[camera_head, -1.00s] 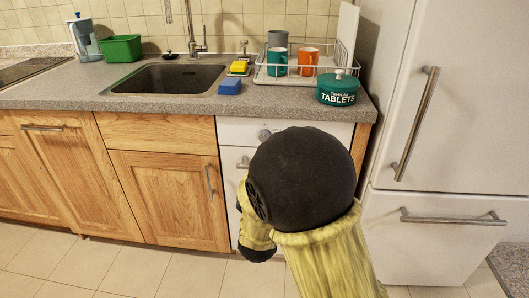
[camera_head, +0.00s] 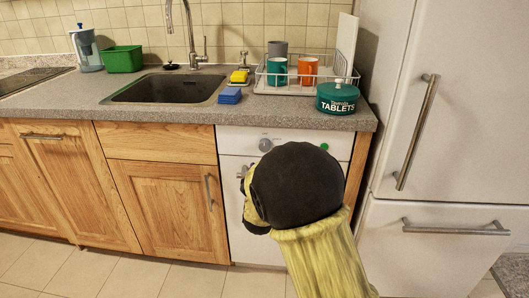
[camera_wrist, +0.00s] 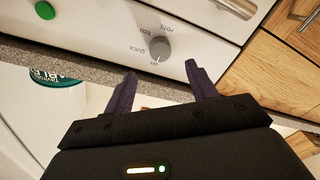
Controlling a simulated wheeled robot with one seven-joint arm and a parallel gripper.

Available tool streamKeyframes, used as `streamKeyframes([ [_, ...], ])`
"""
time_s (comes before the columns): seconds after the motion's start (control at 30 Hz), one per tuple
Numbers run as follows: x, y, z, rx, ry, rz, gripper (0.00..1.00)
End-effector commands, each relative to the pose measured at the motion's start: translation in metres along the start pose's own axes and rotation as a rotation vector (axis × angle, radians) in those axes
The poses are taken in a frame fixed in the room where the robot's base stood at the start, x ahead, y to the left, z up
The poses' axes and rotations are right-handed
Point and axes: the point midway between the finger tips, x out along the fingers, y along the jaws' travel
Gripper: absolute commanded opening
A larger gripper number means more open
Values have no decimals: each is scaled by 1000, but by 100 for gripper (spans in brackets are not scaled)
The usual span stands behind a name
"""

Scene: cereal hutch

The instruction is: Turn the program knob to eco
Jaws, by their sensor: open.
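The program knob (camera_head: 265,145) is a round grey dial on the white dishwasher's front panel, below the counter. In the wrist view the knob (camera_wrist: 160,48) shows from close by, with the printed labels QUICK, ECO and POTS around it and a short label near its lower side. Which mark it points at is hard to read. My gripper (camera_wrist: 160,69) is open and empty, its two dark fingers spread on either side of the knob in the picture, with the tips apparently short of it. In the head view my arm hides the gripper's fingers.
A green button (camera_head: 323,147) sits on the same panel. The dishwasher handle (camera_wrist: 238,7) runs near the knob. The counter edge (camera_head: 170,119) overhangs above, carrying a green TABLETS tin (camera_head: 338,97) and a dish rack (camera_head: 262,88). The fridge (camera_head: 440,150) stands to the right.

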Motion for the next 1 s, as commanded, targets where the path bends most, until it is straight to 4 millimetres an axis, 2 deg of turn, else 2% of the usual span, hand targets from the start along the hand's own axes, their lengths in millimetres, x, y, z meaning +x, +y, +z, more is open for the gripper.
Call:
streamKeyframes([
  [0.3,51,0,2,1,0,2,57],
  [0.5,75,0,1,1,-1,1,57],
  [0.63,81,0,1,0,-1,0,57],
  [0.9,82,0,0,0,-1,-1,57],
  [1.0,82,0,0,0,-1,-1,37],
])
